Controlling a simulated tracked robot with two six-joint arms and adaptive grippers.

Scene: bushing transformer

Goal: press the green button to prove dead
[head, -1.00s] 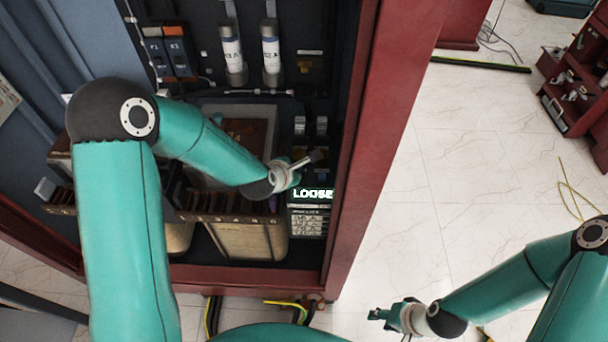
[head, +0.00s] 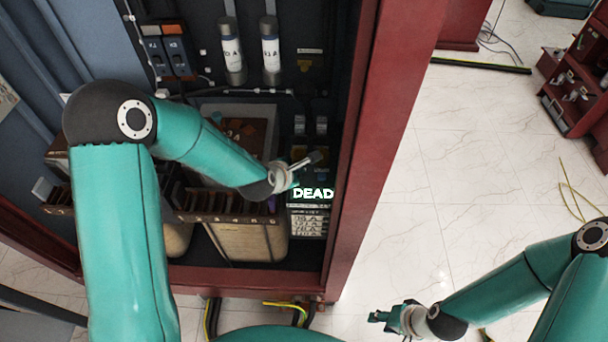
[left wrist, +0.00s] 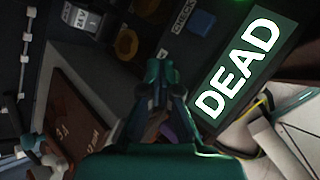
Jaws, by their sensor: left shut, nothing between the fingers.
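The display (head: 312,194) at the right of the open cabinet reads DEAD in lit letters. It also fills the upper right of the left wrist view (left wrist: 238,68), on a panel with a CHECK label (left wrist: 184,14), a blue button (left wrist: 202,22) and amber round parts (left wrist: 127,42). My left gripper (head: 314,158) is shut and empty, in front of the panel just above the display. In the left wrist view its fingers (left wrist: 160,72) point at the panel. I cannot see the green button; the fingers may hide it. My right gripper (head: 380,316) hangs over the floor.
The red cabinet frame (head: 365,150) stands close to the right of my left gripper. Two white cylinders (head: 232,53) and orange-topped switches (head: 175,50) are higher up inside. A red rack (head: 575,95) stands far right. The tiled floor between is mostly clear.

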